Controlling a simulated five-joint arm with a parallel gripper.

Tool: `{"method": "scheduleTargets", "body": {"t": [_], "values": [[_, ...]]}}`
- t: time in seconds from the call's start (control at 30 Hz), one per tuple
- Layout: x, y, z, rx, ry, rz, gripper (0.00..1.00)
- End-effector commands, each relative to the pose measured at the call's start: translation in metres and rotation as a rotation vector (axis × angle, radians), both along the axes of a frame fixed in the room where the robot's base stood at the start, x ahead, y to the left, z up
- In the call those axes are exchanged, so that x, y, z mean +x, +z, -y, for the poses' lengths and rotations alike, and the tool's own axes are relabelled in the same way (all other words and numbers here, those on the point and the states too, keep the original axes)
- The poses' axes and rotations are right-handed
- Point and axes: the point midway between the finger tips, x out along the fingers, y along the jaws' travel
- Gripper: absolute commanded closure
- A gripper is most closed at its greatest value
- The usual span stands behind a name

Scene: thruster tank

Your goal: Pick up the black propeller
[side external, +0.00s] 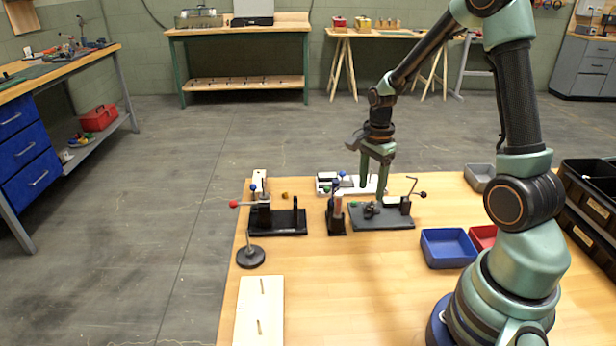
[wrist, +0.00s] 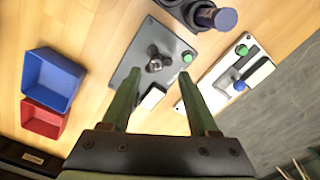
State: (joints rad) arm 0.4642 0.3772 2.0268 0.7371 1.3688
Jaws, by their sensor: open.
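The black propeller (wrist: 154,63) lies on a dark grey plate (wrist: 137,58) on the wooden table. In the side view the propeller (side external: 371,210) is small and dark near the plate's left middle, with the plate (side external: 390,221) around it. My gripper (side external: 372,186) points down above and behind the plate, open and empty. In the wrist view my gripper (wrist: 158,78) has its two green fingers spread, and the propeller shows between and just beyond their tips, apart from them. A white block (wrist: 153,97) shows between the fingers.
A bent rod with a dark red knob (side external: 422,194) rises at the plate's right. A black clamp stand (side external: 336,216) is close on its left. A white fixture (side external: 328,184) lies behind. Blue (side external: 447,262) and red (wrist: 41,120) trays sit right of the plate in the side view.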

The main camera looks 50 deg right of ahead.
Motion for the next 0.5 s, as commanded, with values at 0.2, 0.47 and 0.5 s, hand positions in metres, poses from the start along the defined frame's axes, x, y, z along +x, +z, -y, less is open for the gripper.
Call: {"method": "scheduleTargets", "body": {"t": [0.2,0.47,0.5], "values": [[-0.008,-0.032,0.001,0.002,-0.001,-0.005,0.40],[-0.006,-0.048,0.002,0.000,0.000,0.000,0.40],[-0.006,-0.048,0.002,0.000,0.000,0.000,0.40]]}}
